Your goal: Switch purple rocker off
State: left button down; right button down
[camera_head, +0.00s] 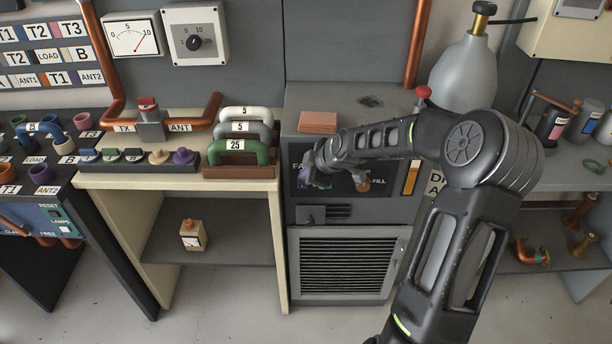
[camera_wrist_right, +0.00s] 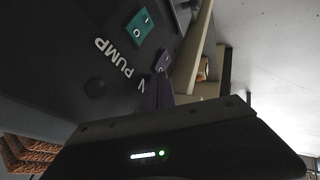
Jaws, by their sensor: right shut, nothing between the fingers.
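The purple rocker (camera_wrist_right: 163,61) is on the dark panel of the grey cabinet, beside the end of the white lettering. In the wrist view, my right gripper (camera_wrist_right: 157,92) is shut and empty, its fingertips at or very near the rocker's lower edge. I cannot tell whether they touch, nor which side of the rocker is pressed. In the head view, my right gripper (camera_head: 313,178) is at the left part of the panel (camera_head: 342,181) and mostly hides the rocker. My left gripper is not in view.
A teal rocker (camera_wrist_right: 141,27) sits close by, near the PUMP lettering. Copper-coloured blocks (camera_head: 317,122) lie on the cabinet top. A cream bench (camera_head: 180,180) with coloured handles (camera_head: 237,146) stands to the left. A grey flask (camera_head: 466,75) stands behind my right arm.

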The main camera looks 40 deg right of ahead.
jog(key=shift+s+f, duration=0.1)
jog(key=shift+f, duration=0.05)
jog(key=p+v, duration=0.2)
jog(key=v, duration=0.5)
jog(key=shift+s+r, duration=0.25)
jog(key=shift+r, duration=0.1)
dwell(0.5)
